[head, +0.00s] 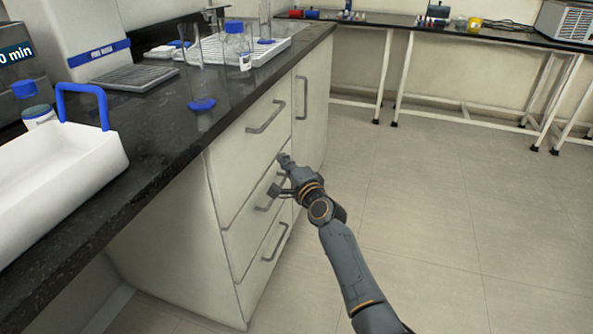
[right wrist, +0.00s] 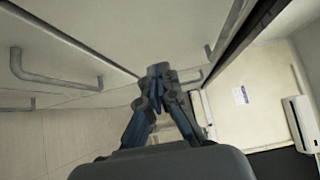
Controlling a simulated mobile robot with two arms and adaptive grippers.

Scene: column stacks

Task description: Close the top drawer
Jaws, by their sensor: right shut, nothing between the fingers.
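The top drawer (head: 245,140) is the pale upper front with a grey bar handle (head: 266,117) under the black countertop. Its front looks flush or nearly flush with the drawers below; a small gap cannot be told. My right gripper (head: 284,160) is in front of the drawer stack, near the lower right part of the top drawer and the middle drawer's handle (head: 263,206). In the right wrist view its fingertips (right wrist: 158,70) meet with nothing between them. Whether they touch the drawer front is unclear. My left gripper is not in view.
The black countertop (head: 150,130) carries a white tray with blue handle (head: 70,165), glassware and a bottle (head: 238,50). A bottom drawer (head: 262,265) and a cupboard door (head: 312,110) adjoin. Open tiled floor (head: 430,210) lies to the right.

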